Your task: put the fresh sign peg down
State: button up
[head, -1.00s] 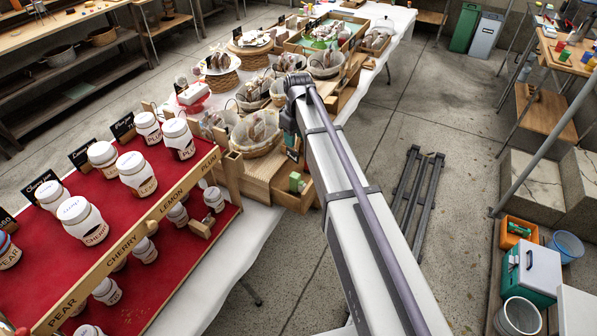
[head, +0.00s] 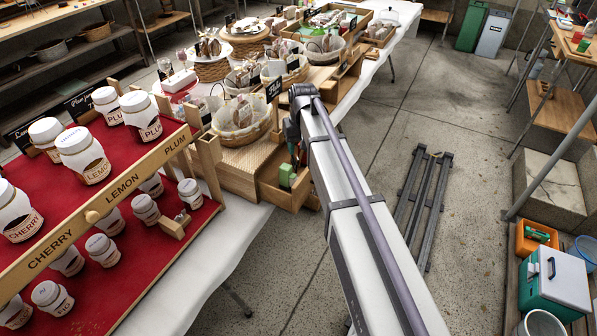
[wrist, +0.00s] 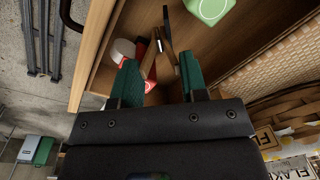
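My gripper (wrist: 160,78) points down into an open wooden tray (wrist: 95,75) at the end of the display stand. Its two green fingers are apart with a clear gap. A small wooden peg (wrist: 150,65) with a dark card (wrist: 167,25) shows between and beyond the fingertips; it looks to be in the tray, but contact with a finger is hard to judge. The lettering on the card cannot be read. In the head view my gripper (head: 293,150) is above the tray, mostly hidden behind my arm, and the peg cannot be made out.
A pale green block (wrist: 208,10) and a red and white round item (wrist: 122,52) lie in the tray. A woven basket (head: 240,130) with bagged goods stands left of it. Jars (head: 140,117) fill the red stepped display (head: 130,165).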

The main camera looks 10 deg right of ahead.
aim_at(295, 158)
notch_tip(295, 158, down, 4)
jog(key=b, duration=0.3)
jog(key=shift+f+b, duration=0.1)
jog(key=shift+b, duration=0.3)
jog(key=shift+r, duration=0.25)
jog(key=shift+f, duration=0.2)
jog(key=o, duration=0.5)
jog(key=shift+r, duration=0.1)
